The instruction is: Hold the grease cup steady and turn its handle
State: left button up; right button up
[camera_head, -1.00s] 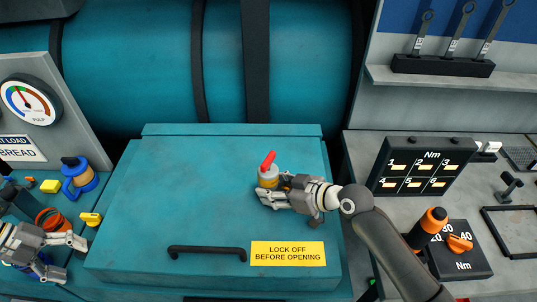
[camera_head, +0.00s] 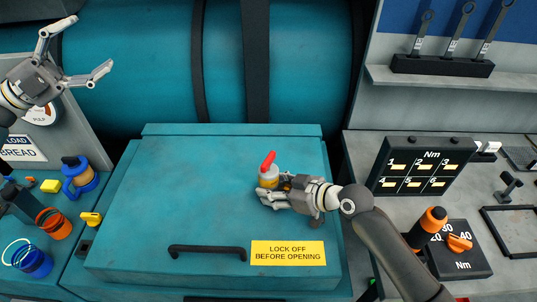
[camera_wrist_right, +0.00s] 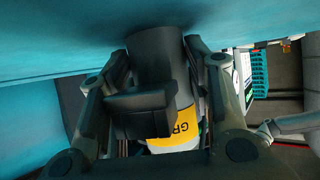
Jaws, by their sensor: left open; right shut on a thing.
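The grease cup (camera_head: 268,176) is a small pale cylinder with a yellow band and a red handle (camera_head: 268,160) on top. It stands on the teal lid, right of its middle. My right gripper (camera_head: 272,192) is shut on the cup from the right. In the right wrist view the cup's yellow label (camera_wrist_right: 180,133) shows between the fingers, partly hidden by a dark block; the handle is not clear there. My left gripper (camera_head: 76,55) is open and empty, raised at the upper left, well away from the cup.
The teal lid (camera_head: 200,220) has a black bar handle (camera_head: 208,249) and a yellow lock-off sign (camera_head: 288,253). Blue and orange spools (camera_head: 32,262) and a yellow block (camera_head: 50,186) lie at the left. A torque panel (camera_head: 425,168) stands at the right. The lid's left half is clear.

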pick_arm(q)
jog(key=w+d+f+g, duration=0.1)
jog(key=d+f+g, duration=0.2)
jog(key=d+g, duration=0.85)
jog(key=n+t+y, duration=0.2)
jog(key=n+y, duration=0.4)
jog(key=y, duration=1.4)
send_over(269, 158)
notch_tip(269, 158, down, 11)
notch_tip(269, 158, down, 11)
